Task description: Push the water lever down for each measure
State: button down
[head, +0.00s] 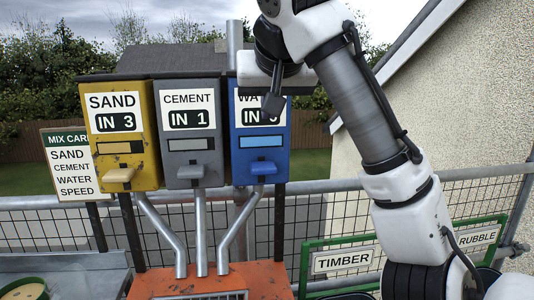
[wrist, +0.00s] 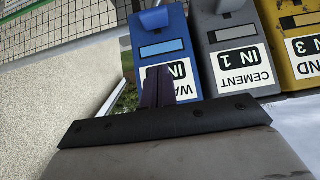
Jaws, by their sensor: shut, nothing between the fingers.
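The blue water dispenser (head: 262,160) stands at the right of a row of three, its label partly covered by my gripper. Its blue lever (head: 259,170) sticks out below the pale blue window; the lever also shows at the top of the wrist view (wrist: 154,19). The number after "IN" on the water label cannot be read clearly. My gripper (head: 272,104) is shut and empty, in front of the label and above the lever, apart from it. Its dark fingers (wrist: 158,88) show together in the wrist view, over the water label.
The grey cement dispenser (head: 189,155) reads IN 1 and the yellow sand dispenser (head: 125,155) reads IN 3. A mix card (head: 70,165) is partly hidden behind sand. Pipes run down to an orange hopper (head: 170,282). Timber (head: 342,261) and rubble (head: 478,238) signs stand right.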

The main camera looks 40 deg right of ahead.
jog(key=shift+s, duration=0.1)
dwell(0.3)
jog(key=p, duration=0.3)
send_over(266, 172)
jog(key=f, duration=0.7)
jog(key=shift+w+d, duration=0.15)
jog(key=shift+w, duration=0.1)
notch_tip(266, 172, down, 3)
jog(key=shift+s+f, duration=0.1)
jog(key=shift+f, duration=0.45)
jog(key=shift+f, duration=0.1)
notch_tip(266, 172, down, 4)
jog(key=shift+r+b, duration=0.15)
jog(key=shift+b, duration=1.1)
